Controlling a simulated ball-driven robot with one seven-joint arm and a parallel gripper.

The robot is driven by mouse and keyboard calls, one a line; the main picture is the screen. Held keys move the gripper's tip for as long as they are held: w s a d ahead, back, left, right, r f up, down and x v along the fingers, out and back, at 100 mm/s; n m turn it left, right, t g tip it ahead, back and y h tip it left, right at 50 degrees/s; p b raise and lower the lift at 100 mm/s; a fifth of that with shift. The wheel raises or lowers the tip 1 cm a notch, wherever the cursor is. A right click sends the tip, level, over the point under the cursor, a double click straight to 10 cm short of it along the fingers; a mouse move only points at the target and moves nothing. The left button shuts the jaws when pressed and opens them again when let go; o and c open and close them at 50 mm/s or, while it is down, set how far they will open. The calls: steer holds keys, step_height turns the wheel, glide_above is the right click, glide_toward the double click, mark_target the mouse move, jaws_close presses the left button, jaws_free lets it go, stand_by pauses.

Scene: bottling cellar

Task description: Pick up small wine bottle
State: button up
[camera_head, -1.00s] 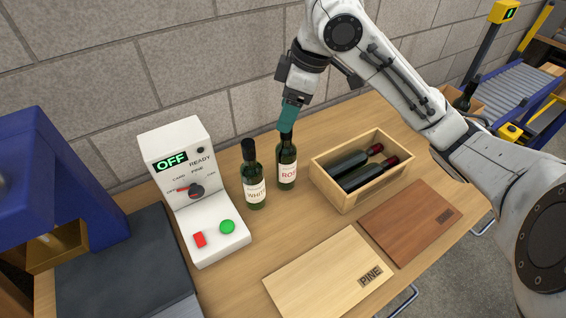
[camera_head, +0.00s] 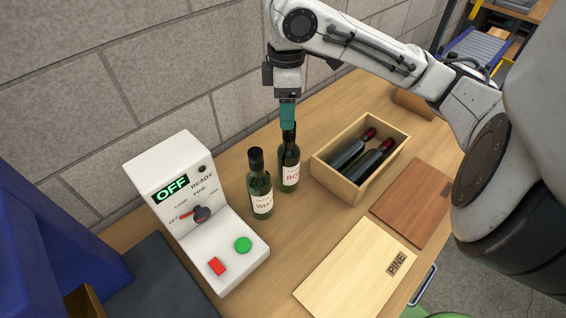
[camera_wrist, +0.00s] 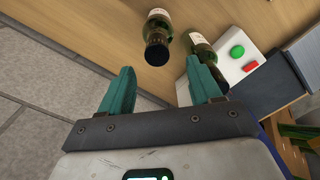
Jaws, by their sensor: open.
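Two dark green wine bottles stand upright on the table: one labelled ROSE (camera_head: 290,174) and, left of it, one labelled WHITE (camera_head: 261,200). I cannot tell which is called small. My gripper (camera_head: 288,122) points down at the top of the ROSE bottle and hides part of its neck. In the wrist view, my gripper (camera_wrist: 160,72) is open with teal fingers apart and nothing held. The ROSE bottle's dark cap (camera_wrist: 157,54) shows beyond the gap between them. The WHITE bottle (camera_wrist: 203,50) is partly behind the right finger.
A wooden crate (camera_head: 357,196) with two lying bottles stands right of the ROSE bottle. A white control box (camera_head: 168,163) reading OFF stands left. A PINE board (camera_head: 345,275) and a brown board (camera_head: 412,200) lie in front. A block wall (camera_head: 120,80) is behind.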

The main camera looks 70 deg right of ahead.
mark_target(289, 133)
step_height(289, 133, down, 3)
steer(key=shift+r, duration=0.1)
steer(key=shift+s+d+f, duration=0.15)
steer(key=shift+f, duration=1.2)
steer(key=shift+s+d+f, duration=0.1)
steer(key=shift+f, duration=1.25)
jaws_close()
